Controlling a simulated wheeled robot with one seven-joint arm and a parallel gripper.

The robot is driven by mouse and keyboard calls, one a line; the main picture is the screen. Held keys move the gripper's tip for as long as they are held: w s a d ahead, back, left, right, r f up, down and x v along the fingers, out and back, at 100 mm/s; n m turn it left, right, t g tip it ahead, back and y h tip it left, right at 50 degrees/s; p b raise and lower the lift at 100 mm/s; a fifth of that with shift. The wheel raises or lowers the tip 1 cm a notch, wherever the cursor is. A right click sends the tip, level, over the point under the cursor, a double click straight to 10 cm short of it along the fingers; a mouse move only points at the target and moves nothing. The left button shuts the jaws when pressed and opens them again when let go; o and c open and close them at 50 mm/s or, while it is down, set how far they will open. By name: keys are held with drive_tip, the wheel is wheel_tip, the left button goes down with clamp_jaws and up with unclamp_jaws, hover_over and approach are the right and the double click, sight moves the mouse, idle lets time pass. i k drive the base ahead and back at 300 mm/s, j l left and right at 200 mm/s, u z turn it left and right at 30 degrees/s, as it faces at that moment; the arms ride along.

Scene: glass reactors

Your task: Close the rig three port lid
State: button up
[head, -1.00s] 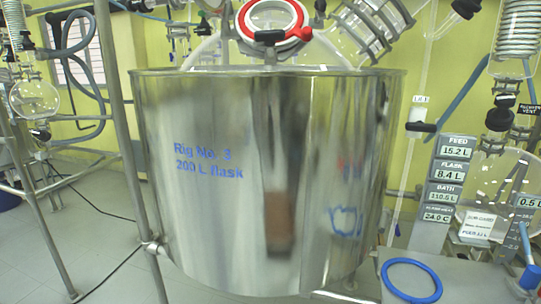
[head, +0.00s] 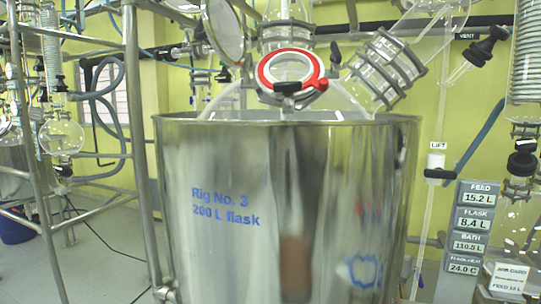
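The rig three vessel, a shiny steel bath (head: 230,260) marked "Rig No. 3 200 L flask", fills the middle of the head view. The top of a clear glass flask shows above its rim. The port (head: 292,68) on the flask has a red ring with a black catch at its front and faces me. A round, grey-rimmed disc (head: 218,32), which looks like the port lid, stands swung up at the port's upper left, apart from the red ring. Its link to the port is hard to make out. My gripper is not in view.
A metal frame post (head: 138,150) stands left of the bath. A clamped glass neck (head: 386,68) slants up to the right of the port. Display panels (head: 472,225) stand at the right. Open floor (head: 95,255) shows at the lower left.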

sight(228, 28)
drive_tip(key=i+j, duration=0.1)
drive_tip(key=j, duration=0.45)
drive_tip(key=i+j, duration=0.1)
drive_tip(key=j, duration=0.5)
drive_tip(key=i+j, duration=0.1)
drive_tip(key=j, duration=0.45)
drive_tip(key=i+j, duration=0.1)
drive_tip(key=j, duration=0.45)
drive_tip(key=i+j+z, duration=0.1)
drive_tip(key=j, duration=0.5)
